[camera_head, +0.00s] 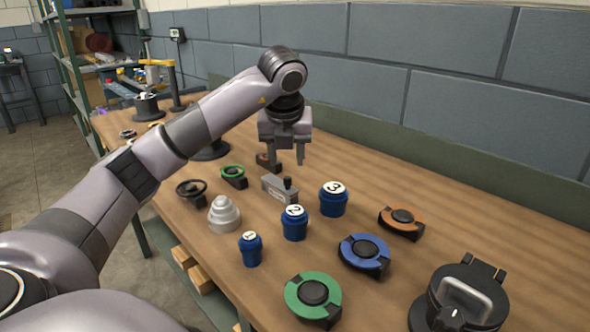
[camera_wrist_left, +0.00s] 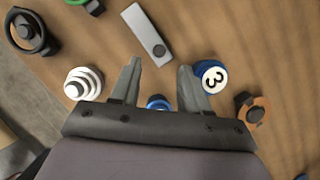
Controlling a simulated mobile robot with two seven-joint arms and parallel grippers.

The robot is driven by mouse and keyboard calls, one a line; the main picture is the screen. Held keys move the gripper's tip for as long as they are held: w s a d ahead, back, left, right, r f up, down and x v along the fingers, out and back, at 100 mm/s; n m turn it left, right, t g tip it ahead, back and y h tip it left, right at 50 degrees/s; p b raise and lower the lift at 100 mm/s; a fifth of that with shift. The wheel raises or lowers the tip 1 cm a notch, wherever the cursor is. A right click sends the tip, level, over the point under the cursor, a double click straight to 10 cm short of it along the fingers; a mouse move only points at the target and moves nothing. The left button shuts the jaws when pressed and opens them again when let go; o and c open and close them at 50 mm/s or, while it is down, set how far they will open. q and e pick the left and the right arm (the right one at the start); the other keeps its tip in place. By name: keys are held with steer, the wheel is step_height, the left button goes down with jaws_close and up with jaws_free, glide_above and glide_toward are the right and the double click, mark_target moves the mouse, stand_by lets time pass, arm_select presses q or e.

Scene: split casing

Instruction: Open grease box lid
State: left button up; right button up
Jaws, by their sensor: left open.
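My left gripper (camera_head: 287,162) is open and empty above the table, its fingers pointing down. It also shows in the left wrist view (camera_wrist_left: 159,75), with its fingers apart. A small grey box (camera_head: 278,190) with a black knob lies just below it; in the left wrist view the grey box (camera_wrist_left: 147,33) lies ahead of the fingertips, apart from them. A black box-like unit (camera_head: 466,295) with a hinged frame stands at the front right, far from the gripper. No label tells which is the grease box. My right gripper is out of view.
Blue numbered jars (camera_head: 294,224) stand right of the grey box. A white stepped cone (camera_head: 223,214) stands left. Green (camera_head: 313,295), blue (camera_head: 364,255) and orange (camera_head: 401,221) ring parts lie on the wooden table (camera_head: 400,285). A wall runs behind.

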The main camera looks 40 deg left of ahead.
mark_target(288, 178)
arm_select(q)
steer(key=x, duration=0.6)
steer(key=shift+s+f, duration=0.1)
steer(key=shift+f, duration=0.15)
jaws_close()
